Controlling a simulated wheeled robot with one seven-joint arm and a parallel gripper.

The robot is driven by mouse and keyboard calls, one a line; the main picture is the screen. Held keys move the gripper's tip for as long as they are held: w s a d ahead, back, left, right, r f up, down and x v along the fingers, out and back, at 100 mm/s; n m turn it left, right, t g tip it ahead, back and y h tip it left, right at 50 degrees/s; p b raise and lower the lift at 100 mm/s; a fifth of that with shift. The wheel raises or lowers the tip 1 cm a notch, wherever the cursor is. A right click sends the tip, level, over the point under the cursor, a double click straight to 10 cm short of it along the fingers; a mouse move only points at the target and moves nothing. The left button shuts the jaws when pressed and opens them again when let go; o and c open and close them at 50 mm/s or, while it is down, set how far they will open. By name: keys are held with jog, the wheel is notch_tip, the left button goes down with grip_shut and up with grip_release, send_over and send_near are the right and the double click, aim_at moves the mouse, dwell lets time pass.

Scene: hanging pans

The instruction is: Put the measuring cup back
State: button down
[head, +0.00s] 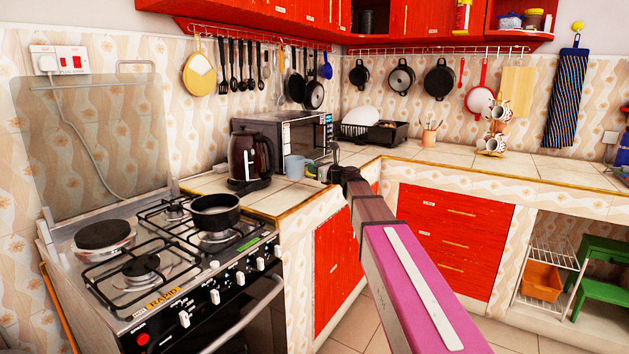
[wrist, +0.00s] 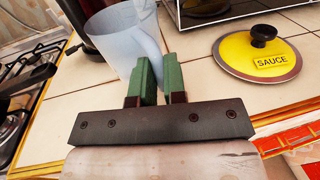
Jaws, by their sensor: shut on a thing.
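The measuring cup (head: 294,166) is a pale blue, upright-looking cup at the corner counter, just right of the dark kettle. In the wrist view, the measuring cup (wrist: 122,42) is large and close, with its handle at its right side. My gripper (head: 323,173) reaches over the counter from the right, at the cup's handle side. In the wrist view, my gripper (wrist: 155,72) has green fingers shut on the cup's handle. The fingers hide the lower part of the handle, and I cannot tell if the cup's base touches the counter.
A kettle (head: 250,158) and a microwave (head: 290,132) stand close by. A yellow lid marked SAUCE (wrist: 258,56) lies to the right. A pot (head: 214,211) sits on the stove. Utensils hang on the wall rack above. The right counter (head: 545,168) has free room.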

jog(key=shift+w+d+f, duration=0.1)
jog(key=shift+w+f, duration=0.25)
jog(key=shift+w, duration=0.1)
jog(key=shift+f, duration=1.9)
jog(key=c, duration=1.2)
grip_release()
jog(key=shift+f, duration=0.15)
